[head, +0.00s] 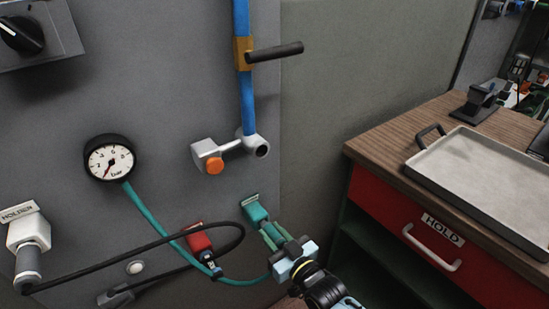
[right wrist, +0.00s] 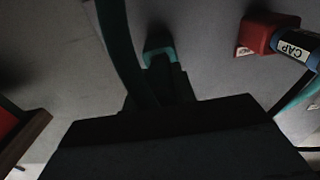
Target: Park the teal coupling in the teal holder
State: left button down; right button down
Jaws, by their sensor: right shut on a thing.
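The teal holder (head: 256,211) is on the grey panel, below the steel fitting with the orange knob. The teal coupling (head: 274,236) is in line with it, just below and to the right. My right gripper (head: 279,238) is shut on the coupling. The teal hose (head: 150,215) runs from the gauge down to the gripper. In the right wrist view the holder (right wrist: 159,52) shows just beyond the dark jaws, which hide much of the coupling. I cannot tell whether the coupling touches the holder or sits in it. My left gripper is not in view.
A red holder (head: 198,238) with a CAP-labelled plug (right wrist: 295,47) is close left of the teal holder. A black cable (head: 130,252) loops near the gripper. A blue pipe (head: 247,105) with a lever is above. A wooden bench (head: 385,143) with a metal tray stands at right.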

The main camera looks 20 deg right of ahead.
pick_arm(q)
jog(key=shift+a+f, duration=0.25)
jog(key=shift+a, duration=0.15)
pick_arm(e)
jog(key=shift+w+f, duration=0.25)
jog(key=shift+w, duration=0.45)
jog(key=c, duration=1.2)
grip_release()
jog(key=shift+b, duration=0.3)
jog(key=shift+c, duration=0.2)
jog(key=shift+o, duration=0.9)
jog(key=shift+f, duration=0.15)
